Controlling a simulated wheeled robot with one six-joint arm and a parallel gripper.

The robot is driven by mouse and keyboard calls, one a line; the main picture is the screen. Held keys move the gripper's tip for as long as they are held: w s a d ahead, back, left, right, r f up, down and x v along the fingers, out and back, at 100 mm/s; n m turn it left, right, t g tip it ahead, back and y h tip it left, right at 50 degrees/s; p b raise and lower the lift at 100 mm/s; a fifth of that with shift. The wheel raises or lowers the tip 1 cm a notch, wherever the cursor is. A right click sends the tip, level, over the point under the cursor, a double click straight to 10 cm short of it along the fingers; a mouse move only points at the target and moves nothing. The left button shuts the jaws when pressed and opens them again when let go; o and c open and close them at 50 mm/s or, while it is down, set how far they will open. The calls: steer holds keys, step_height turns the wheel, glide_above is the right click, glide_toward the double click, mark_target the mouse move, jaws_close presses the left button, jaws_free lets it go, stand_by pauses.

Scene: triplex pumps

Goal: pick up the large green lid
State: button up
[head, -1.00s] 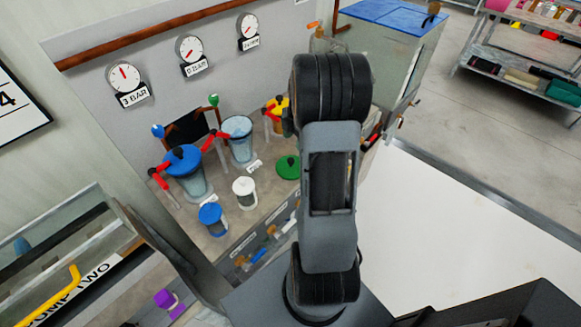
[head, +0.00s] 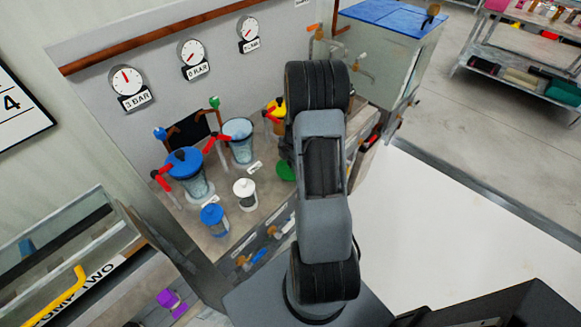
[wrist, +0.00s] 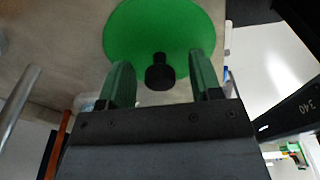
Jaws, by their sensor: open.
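The large green lid (wrist: 165,25) is a flat green disc with a black knob (wrist: 160,72) on it. In the wrist view it lies on the bench top, ahead of my gripper (wrist: 160,62). My gripper is open, with one green-tinted finger on each side of the knob in the picture. I cannot tell whether the fingers touch the lid. In the head view only the left edge of the green lid (head: 285,171) shows; my arm hides the rest of it and the gripper.
On the bench, left of the lid, stand a white-lidded jar (head: 244,190), a blue-lidded jar (head: 213,218), a large blue-lidded cylinder (head: 187,165) and an open clear cylinder (head: 239,138). A yellow-topped cylinder (head: 276,110) is behind. A glass tank (head: 385,50) stands at the back right.

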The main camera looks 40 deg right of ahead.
steer(key=shift+c, duration=0.2)
steer(key=c, duration=1)
